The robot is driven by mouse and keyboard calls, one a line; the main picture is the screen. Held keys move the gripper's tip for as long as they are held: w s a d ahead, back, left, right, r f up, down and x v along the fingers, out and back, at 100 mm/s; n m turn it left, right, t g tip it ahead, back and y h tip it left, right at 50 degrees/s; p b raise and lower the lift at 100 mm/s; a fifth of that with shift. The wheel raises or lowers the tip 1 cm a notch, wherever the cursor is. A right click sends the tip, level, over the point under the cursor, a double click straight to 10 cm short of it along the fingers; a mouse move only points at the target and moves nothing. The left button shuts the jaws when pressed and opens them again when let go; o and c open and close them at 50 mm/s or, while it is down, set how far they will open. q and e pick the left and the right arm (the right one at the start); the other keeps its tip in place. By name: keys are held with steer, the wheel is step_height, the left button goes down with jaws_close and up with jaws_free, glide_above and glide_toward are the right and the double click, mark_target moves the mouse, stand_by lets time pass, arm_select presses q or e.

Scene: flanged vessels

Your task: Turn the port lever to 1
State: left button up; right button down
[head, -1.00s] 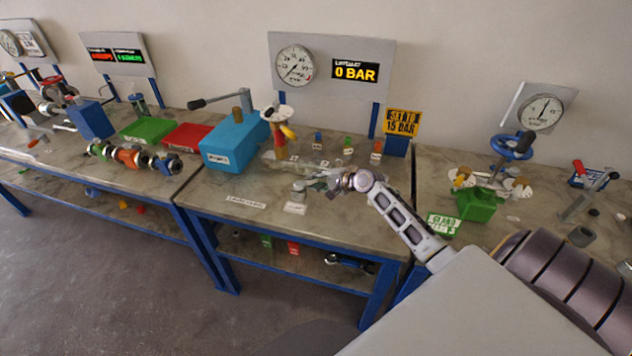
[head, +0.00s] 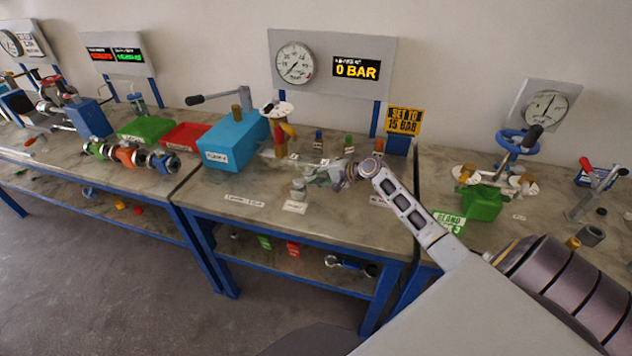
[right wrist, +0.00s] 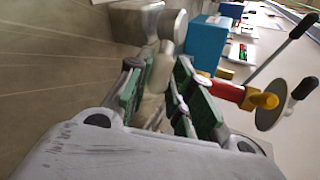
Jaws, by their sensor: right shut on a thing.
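My right gripper (head: 316,177) is low over the middle bench, beside a small grey post (head: 298,190). In the right wrist view its green-padded fingers (right wrist: 168,85) are closed around a grey metal lever-like piece (right wrist: 158,72). I take this piece for the port lever; its number marks cannot be read. A grey block (right wrist: 130,18) lies just beyond the fingers. A red and yellow valve body (head: 284,132) with a round disc stands behind the gripper; it also shows in the right wrist view (right wrist: 228,92). My left gripper is not in view.
A blue box (head: 230,145) with a long dark-handled lever (head: 220,98) stands left of the valve. Several small coloured pieces (head: 348,142) stand behind the gripper. A gauge panel (head: 335,65) reads 0 BAR beside a "SET TO 15 BAR" sign (head: 403,121). The bench front is mostly clear.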

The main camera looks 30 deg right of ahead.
steer(key=shift+w+f+n+g+y+b, duration=0.2)
steer(key=shift+w+n+g+y+b, duration=0.25)
steer(key=shift+b, duration=0.45)
steer(key=shift+w+n+g+y+b, duration=0.2)
steer(key=shift+n+g+y+b, duration=0.15)
steer(key=shift+n+y+b, duration=0.35)
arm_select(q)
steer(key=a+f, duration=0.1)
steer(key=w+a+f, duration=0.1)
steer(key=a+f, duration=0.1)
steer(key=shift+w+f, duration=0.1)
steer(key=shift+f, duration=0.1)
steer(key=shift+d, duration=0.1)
arm_select(e)
steer(key=c, duration=1.3)
jaws_free()
steer(key=shift+r, duration=0.15)
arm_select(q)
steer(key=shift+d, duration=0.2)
arm_select(e)
steer(key=shift+o, duration=0.2)
steer(key=shift+d, duration=0.1)
steer(key=v, duration=1.1)
steer(key=shift+s+d+r, duration=0.2)
steer(key=shift+s, duration=0.1)
